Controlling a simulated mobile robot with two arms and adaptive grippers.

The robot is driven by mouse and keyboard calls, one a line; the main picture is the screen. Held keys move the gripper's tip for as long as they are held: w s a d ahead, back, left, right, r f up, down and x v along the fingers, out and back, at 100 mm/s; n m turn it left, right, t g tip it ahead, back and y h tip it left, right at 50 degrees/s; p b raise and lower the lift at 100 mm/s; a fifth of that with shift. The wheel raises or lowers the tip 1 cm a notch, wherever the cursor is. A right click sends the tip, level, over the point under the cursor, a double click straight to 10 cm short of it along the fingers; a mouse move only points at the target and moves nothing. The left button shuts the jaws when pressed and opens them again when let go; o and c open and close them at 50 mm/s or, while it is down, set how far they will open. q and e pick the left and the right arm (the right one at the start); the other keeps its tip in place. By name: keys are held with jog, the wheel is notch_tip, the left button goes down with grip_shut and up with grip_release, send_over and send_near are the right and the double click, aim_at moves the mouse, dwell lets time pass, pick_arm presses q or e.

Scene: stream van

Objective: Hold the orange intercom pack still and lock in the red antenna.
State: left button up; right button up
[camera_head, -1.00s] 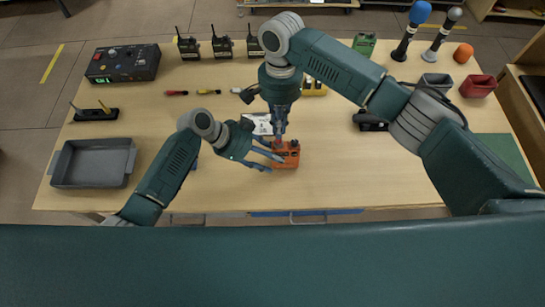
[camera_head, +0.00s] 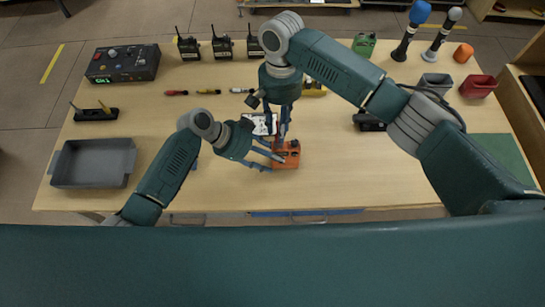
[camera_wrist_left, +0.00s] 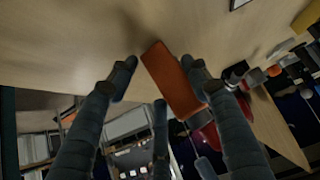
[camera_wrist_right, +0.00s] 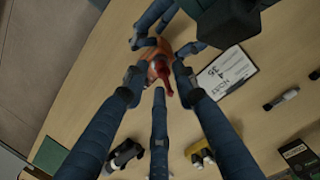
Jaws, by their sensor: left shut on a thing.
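The orange intercom pack (camera_head: 291,157) sits on the table near its front edge. My left gripper (camera_head: 277,162) is shut on the pack from the left; the left wrist view shows the pack (camera_wrist_left: 172,82) between its fingers. The red antenna (camera_wrist_right: 165,85) stands on the pack in the right wrist view; I cannot see its seat clearly. My right gripper (camera_head: 282,139) is above the pack. Its fingers (camera_wrist_right: 160,76) are spread on either side of the antenna, with gaps showing, so it looks open.
A white card (camera_head: 262,124) lies just behind the grippers. A black console (camera_head: 123,63) shows a lit green readout. Several radios stand at the back. A grey tray (camera_head: 62,166) is at the left, a red bin (camera_head: 478,87) at the right. The front middle of the table is clear.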

jog(key=shift+r, duration=0.15)
notch_tip(320, 180, up, 12)
jog(key=w, duration=0.2)
jog(key=shift+f, duration=0.2)
pick_arm(q)
jog(key=o, duration=1.6)
jog(key=v, duration=1.2)
